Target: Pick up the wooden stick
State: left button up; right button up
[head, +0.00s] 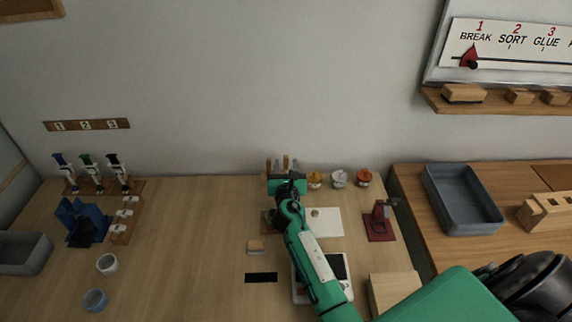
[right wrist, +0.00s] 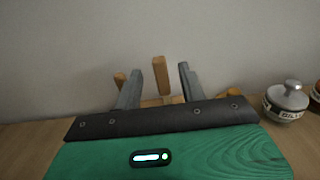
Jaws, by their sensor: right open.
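Several wooden sticks stand upright at the back of the wooden table. One wooden stick (right wrist: 160,75) shows between the two grey fingers of my right gripper (right wrist: 157,84) in the right wrist view, with clear space on both sides. Other stick ends (right wrist: 120,79) show behind or beside the fingers. In the head view the stick tops (head: 285,162) rise just past my right gripper (head: 286,168), which is open and empty. The lower parts of the sticks and whatever holds them are hidden by the gripper. My left gripper is out of view.
Labelled jars (head: 339,179) stand just right of the gripper; one jar (right wrist: 287,98) shows in the right wrist view. A white sheet (head: 325,222) and a dark red stand (head: 380,221) lie nearer. The wall is close behind. The table's left middle is clear.

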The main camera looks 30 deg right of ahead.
aim_at(286, 161)
jog(key=x, duration=0.3)
jog(key=shift+w+d, duration=0.1)
grip_shut()
jog(key=shift+r, duration=0.15)
